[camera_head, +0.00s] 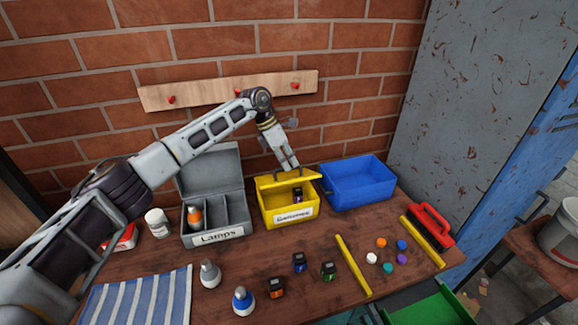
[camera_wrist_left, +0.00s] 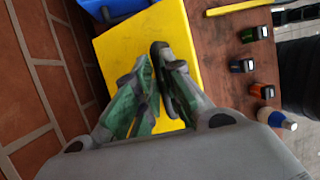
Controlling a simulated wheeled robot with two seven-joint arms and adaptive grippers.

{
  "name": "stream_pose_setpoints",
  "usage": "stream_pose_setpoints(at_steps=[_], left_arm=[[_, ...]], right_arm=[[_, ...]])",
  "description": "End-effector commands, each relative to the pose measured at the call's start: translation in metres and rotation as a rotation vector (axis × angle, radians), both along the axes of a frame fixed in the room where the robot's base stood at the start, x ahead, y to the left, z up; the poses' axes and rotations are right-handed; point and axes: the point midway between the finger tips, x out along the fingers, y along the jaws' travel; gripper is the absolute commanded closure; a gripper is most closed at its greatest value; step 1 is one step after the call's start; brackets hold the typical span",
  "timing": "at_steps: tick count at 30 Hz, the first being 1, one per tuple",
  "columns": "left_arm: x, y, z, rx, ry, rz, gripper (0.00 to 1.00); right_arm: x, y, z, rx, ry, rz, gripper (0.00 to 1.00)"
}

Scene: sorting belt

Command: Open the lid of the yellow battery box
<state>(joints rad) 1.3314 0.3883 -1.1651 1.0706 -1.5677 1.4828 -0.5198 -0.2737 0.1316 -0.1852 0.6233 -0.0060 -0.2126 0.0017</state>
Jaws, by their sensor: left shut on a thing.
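The yellow battery box (camera_head: 270,212) stands on the table between a grey box and a blue bin, with a white label on its front. Its yellow lid (camera_head: 268,180) is raised at the front, so an opening shows below it, and a dark battery (camera_head: 297,194) is visible inside. My left gripper (camera_head: 289,167) comes down from above and is shut on the lid near its right part. In the left wrist view the fingers (camera_wrist_left: 160,75) are close together over the lid's flat yellow top (camera_wrist_left: 118,48); the exact contact is partly hidden. My right gripper is not in view.
The grey Lamps box (camera_head: 215,237) is open at left; the blue bin (camera_head: 357,184) stands close at right. Several batteries (camera_head: 299,262), bulbs (camera_head: 243,300) and coloured discs (camera_head: 402,259) lie in front. Yellow strips (camera_head: 353,265) and a red brush (camera_head: 432,222) lie at right. A brick wall rises behind.

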Motion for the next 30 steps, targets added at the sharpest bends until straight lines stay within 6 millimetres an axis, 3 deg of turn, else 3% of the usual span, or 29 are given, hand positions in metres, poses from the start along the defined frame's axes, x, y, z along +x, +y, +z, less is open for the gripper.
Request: stream_pose_setpoints(at_steps=[12, 26, 30], left_arm=[[0.015, 0.008, 0.006, 0.004, -0.002, 0.004, 1.0], [0.016, 0.01, 0.005, 0.007, -0.001, 0.006, 1.0], [0.016, 0.01, 0.004, 0.007, -0.001, 0.006, 1.0]], right_arm=[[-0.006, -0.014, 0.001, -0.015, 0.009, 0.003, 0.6], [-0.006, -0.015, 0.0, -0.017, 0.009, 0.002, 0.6], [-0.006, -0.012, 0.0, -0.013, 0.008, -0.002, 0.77]])
